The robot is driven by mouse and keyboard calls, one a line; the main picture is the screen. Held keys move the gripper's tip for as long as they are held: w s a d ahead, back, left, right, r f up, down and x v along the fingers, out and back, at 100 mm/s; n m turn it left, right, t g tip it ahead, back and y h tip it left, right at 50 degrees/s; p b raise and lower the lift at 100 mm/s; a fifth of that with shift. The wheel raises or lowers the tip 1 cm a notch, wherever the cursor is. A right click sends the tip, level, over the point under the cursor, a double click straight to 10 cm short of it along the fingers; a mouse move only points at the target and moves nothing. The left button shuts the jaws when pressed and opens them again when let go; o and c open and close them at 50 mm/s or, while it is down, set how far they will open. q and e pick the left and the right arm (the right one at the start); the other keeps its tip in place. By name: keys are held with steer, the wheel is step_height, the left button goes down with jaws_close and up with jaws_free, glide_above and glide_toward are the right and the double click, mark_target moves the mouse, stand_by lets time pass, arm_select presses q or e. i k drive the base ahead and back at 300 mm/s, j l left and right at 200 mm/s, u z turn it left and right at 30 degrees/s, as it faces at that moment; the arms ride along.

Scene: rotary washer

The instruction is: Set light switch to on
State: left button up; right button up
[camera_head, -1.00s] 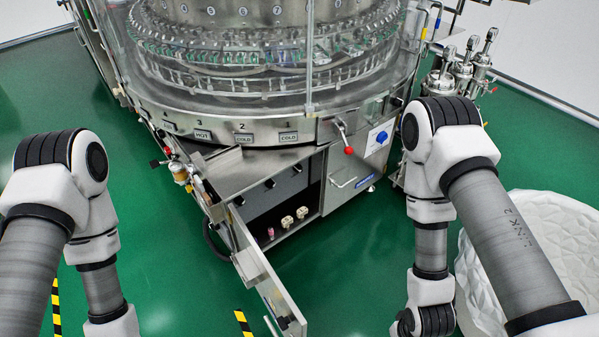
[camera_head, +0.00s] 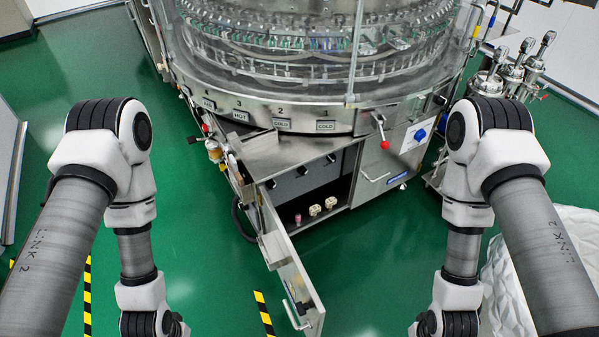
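The rotary washer (camera_head: 300,116) stands ahead of me, with a clear upper housing and a steel lower body. A blue knob (camera_head: 421,134) sits on a white plate at the right of its front. A red-balled lever (camera_head: 384,145) is left of that plate. Inside the open lower cabinet are dark knobs, two small cream-coloured parts (camera_head: 315,210) and a small pink part (camera_head: 298,219). I cannot tell which of these, if any, is the light switch. Both my arms reach down past the bottom of the picture, and neither gripper shows.
The cabinet door (camera_head: 293,270) hangs open toward me between my arms. Metal canisters (camera_head: 513,72) stand at the back right. A white faceted object (camera_head: 550,265) is at the right, behind my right arm. Green floor (camera_head: 215,255) is clear left of the door.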

mark_target(331, 157)
steer(key=i+l+z, duration=0.2)
steer(key=l+z, duration=0.15)
steer(key=i+l+z, duration=0.25)
steer(key=l+z, duration=0.15)
steer(key=i+l+z, duration=0.35)
steer(key=k, duration=0.1)
